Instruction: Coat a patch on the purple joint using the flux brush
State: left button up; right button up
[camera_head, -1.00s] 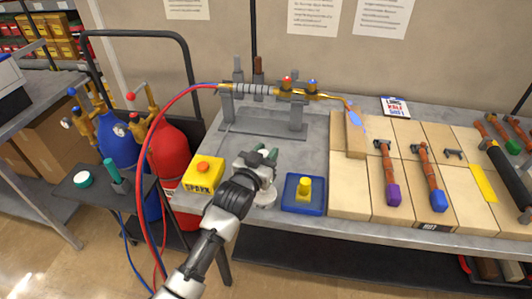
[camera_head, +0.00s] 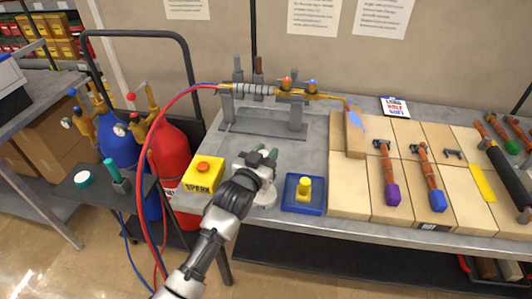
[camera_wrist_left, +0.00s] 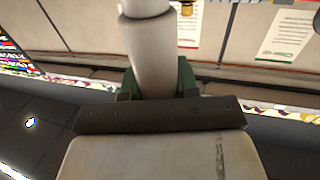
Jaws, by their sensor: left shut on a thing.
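The purple joint (camera_head: 393,194) is the near end of a copper pipe that lies on a pale wooden block on the right half of the bench. My left gripper (camera_head: 264,156) is over the bench between the yellow spark box and the blue tray, well left of the joint. In the left wrist view its green fingers (camera_wrist_left: 158,80) are shut on a pale cylindrical handle (camera_wrist_left: 150,45), which looks like the flux brush. The brush's bristles are not visible. A white round pot (camera_head: 266,197) sits just below the gripper, partly hidden by it. My right gripper is not in view.
A torch (camera_head: 290,93) rests on a grey stand behind the gripper, its blue flame at the right. The spark box (camera_head: 202,177) is on the left. The blue tray (camera_head: 303,207) holds a yellow piece. Another pipe has a blue end (camera_head: 438,201).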

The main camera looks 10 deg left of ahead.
pick_arm(q)
notch_tip(320, 180, up, 7)
jog(key=p, duration=0.6)
jog(key=shift+f, duration=0.1)
dwell(0.6)
jog(key=shift+s+f, duration=0.25)
jog(key=s+a+f+n+y+b, duration=0.1)
jog(key=s+a+f+b, duration=0.1)
jog(key=s, duration=0.5)
jog(key=s+a+f+n+y+b, duration=0.1)
jog(key=s+a+f+y+b, duration=0.1)
jog(key=s+a, duration=0.3)
jog(key=s+a+f+n+y+b, duration=0.1)
jog(key=s+a+f+y+b, duration=0.1)
jog(key=s, duration=0.8)
notch_tip(320, 180, down, 2)
jog(key=a+b, duration=0.1)
jog(key=b, duration=0.1)
jog(key=shift+s+a+f+t+b, duration=0.2)
jog(key=shift+s+t+b, duration=0.1)
jog(key=shift+t+b, duration=0.1)
jog(key=shift+w, duration=0.1)
